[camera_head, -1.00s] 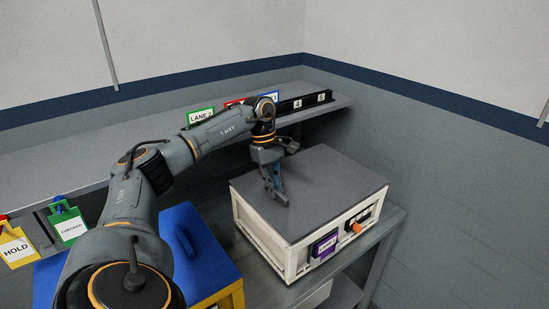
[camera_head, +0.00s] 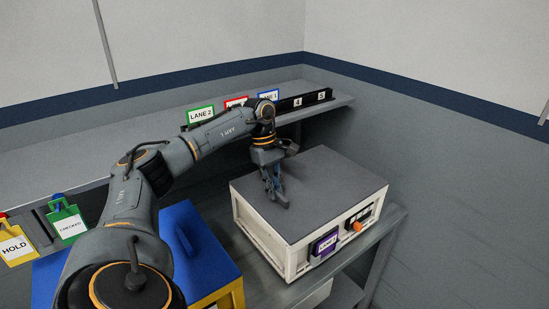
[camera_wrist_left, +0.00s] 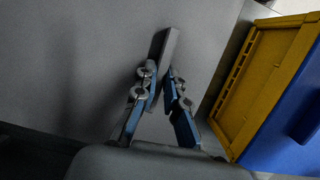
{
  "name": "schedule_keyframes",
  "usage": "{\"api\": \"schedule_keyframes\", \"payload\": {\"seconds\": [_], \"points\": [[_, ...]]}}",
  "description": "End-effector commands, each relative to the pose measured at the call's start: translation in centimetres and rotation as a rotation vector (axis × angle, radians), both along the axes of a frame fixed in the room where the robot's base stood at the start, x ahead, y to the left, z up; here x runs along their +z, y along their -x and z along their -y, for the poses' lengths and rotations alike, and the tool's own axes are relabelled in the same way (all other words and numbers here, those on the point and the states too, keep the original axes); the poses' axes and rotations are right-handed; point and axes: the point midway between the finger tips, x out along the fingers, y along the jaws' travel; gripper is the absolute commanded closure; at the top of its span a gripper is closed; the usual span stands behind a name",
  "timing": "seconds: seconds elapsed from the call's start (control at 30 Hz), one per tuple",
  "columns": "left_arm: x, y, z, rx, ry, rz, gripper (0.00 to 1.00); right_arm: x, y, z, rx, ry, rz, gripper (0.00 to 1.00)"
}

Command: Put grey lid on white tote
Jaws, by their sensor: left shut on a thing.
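The grey lid (camera_head: 320,190) lies flat over the top of the white tote (camera_head: 262,238), level with its rim as far as the head view shows. The tote stands on a grey bench and has a purple label and an orange part on its near right side. My left gripper (camera_head: 276,198) points down at the lid's left part. In the wrist view my left gripper (camera_wrist_left: 160,75) is shut on a grey raised handle (camera_wrist_left: 168,48) on the lid (camera_wrist_left: 100,50). My right gripper is not in view.
A yellow box with a blue lid (camera_head: 195,250) stands left of the tote; its yellow side (camera_wrist_left: 262,85) shows close by in the wrist view. A long grey shelf (camera_head: 90,160) with lane signs runs behind. HOLD (camera_head: 15,246) and green (camera_head: 67,222) tags hang at left.

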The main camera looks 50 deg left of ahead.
Motion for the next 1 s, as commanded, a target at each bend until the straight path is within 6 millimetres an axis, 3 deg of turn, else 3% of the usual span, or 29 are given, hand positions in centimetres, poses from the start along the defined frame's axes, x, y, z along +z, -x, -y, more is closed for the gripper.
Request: {"api": "schedule_keyframes", "payload": {"seconds": [0.2,0.23,0.33,0.57,0.67,1.0], "points": [[0.14,-0.08,0.01,0.0,0.001,0.004,1.0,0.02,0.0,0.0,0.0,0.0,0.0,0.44],[0.14,-0.08,0.01,0.0,0.001,0.004,0.85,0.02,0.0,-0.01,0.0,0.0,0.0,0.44],[0.13,-0.07,0.0,0.0,0.001,0.004,0.65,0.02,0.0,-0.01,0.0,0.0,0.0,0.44],[0.06,-0.03,0.0,0.0,0.0,0.002,0.62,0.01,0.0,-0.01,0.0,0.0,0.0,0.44],[-0.07,0.05,-0.01,0.0,0.0,-0.002,0.44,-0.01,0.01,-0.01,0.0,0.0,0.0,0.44],[0.15,0.0,0.0,0.0,0.0,0.0,0.44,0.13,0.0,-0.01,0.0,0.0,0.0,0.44]]}}
